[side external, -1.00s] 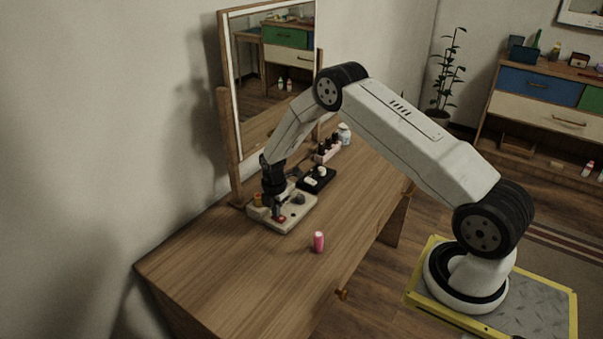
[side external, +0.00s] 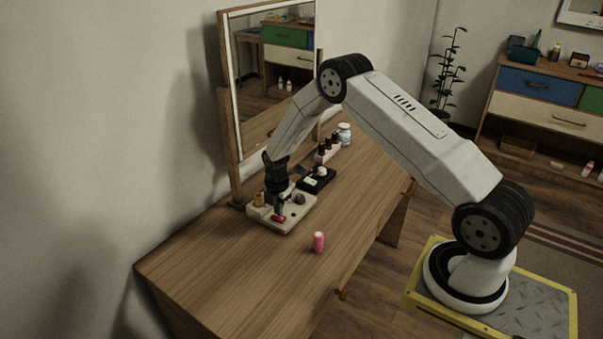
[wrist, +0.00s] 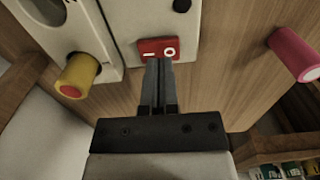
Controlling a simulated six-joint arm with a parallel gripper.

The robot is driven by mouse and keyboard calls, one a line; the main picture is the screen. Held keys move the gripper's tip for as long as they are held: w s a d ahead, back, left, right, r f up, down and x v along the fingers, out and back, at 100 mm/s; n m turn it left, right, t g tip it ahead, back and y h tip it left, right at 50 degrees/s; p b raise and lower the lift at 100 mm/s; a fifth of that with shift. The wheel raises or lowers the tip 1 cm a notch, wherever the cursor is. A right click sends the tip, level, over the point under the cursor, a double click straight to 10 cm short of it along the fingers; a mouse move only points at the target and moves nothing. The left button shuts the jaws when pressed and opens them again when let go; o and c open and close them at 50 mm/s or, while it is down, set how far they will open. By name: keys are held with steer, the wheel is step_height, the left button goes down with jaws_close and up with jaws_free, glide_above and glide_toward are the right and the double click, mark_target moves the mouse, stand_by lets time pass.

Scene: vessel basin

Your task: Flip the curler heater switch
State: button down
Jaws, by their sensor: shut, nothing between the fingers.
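The red rocker switch (wrist: 157,49), marked with a dash and a circle, sits on a pale switch panel (wrist: 124,22). In the side external view the switch (side external: 279,218) lies at the front left part of the panel (side external: 296,219). My gripper (wrist: 158,62) is shut and empty, and points down at the panel. In the wrist view its fingertips overlap the lower edge of the switch; I cannot tell whether they touch it. In the side external view my gripper (side external: 279,209) is just behind the switch. Which way the rocker is tilted is unclear.
A yellow cylinder with a red end (wrist: 77,75) and a black knob (wrist: 182,5) are close to the switch. A black tray (side external: 318,180) and small bottles are behind, and a mirror (side external: 270,75) stands along the wall.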

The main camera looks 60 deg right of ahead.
step_height(320, 180, up, 13)
stand_by(0.7)
steer(key=shift+w, duration=0.7)
steer(key=shift+f, duration=0.2)
step_height(320, 180, down, 14)
steer(key=shift+r, duration=0.15)
stand_by(0.7)
steer(key=shift+f, duration=0.2)
steer(key=shift+s, duration=0.2)
stand_by(0.5)
steer(key=shift+s+r, duration=0.3)
steer(key=shift+s, duration=0.2)
